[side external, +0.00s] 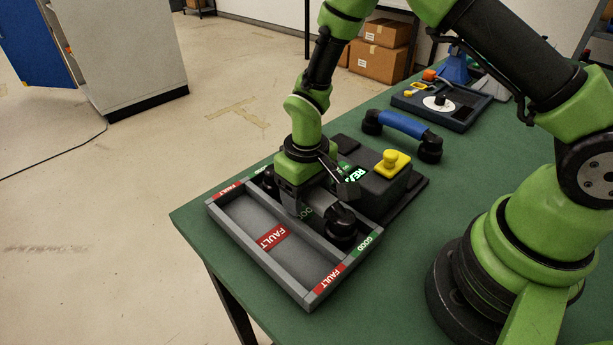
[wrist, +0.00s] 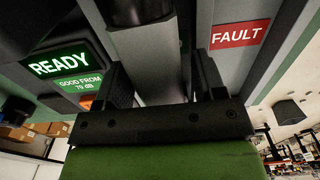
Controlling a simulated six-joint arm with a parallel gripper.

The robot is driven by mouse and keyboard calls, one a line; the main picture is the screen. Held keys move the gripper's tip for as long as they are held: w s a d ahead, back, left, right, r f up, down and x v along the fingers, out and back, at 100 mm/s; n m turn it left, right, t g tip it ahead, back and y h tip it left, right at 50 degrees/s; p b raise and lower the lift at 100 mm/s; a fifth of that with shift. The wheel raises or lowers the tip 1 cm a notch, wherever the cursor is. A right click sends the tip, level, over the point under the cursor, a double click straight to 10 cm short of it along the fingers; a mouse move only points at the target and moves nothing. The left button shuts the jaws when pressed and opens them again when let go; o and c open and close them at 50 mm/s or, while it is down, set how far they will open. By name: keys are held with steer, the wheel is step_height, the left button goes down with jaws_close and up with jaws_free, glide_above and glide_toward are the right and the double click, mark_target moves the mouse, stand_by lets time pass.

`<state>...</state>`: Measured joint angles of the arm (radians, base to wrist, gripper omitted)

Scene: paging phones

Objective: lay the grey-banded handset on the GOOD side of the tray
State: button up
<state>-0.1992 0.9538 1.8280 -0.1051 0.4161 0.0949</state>
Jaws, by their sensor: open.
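The grey-banded handset (side external: 321,212) lies in the GOOD compartment of the grey tray (side external: 262,262), the side towards the test unit. One black end (side external: 342,222) shows clearly; my gripper hides much of its middle. My gripper (side external: 312,200) is low over this compartment, open, its fingers on either side of the handset's grip. In the wrist view, the grey grip (wrist: 150,52) shows between the fingers, with a black end (wrist: 148,9) beyond. Whether the fingers touch it I cannot tell. The FAULT compartment, with its red label (wrist: 240,34), is empty.
The black test unit (side external: 372,190) stands right beside the tray, with a yellow button (side external: 392,161) and a screen (wrist: 62,64) reading READY. A blue-banded handset (side external: 403,126) and a dark tool tray (side external: 443,103) lie farther back. Green table (side external: 480,160) is clear to the right.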

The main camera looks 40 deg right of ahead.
step_height(320, 180, up, 11)
steer(key=shift+f, duration=0.1)
steer(key=s+d+r+m+t+y, duration=0.1)
steer(key=s+r+t, duration=0.15)
steer(key=r, duration=0.35)
steer(key=s+d+r+m+t, duration=0.1)
steer(key=s+r, duration=0.2)
steer(key=r, duration=0.3)
steer(key=s+d+r+m+t+y, duration=0.1)
steer(key=s+r, duration=0.4)
steer(key=s, duration=0.6)
steer(key=m+t, duration=0.1)
steer(key=t, duration=0.1)
steer(key=shift+s+d+t, duration=0.2)
steer(key=shift+d+t, duration=0.1)
steer(key=shift+t, duration=0.05)
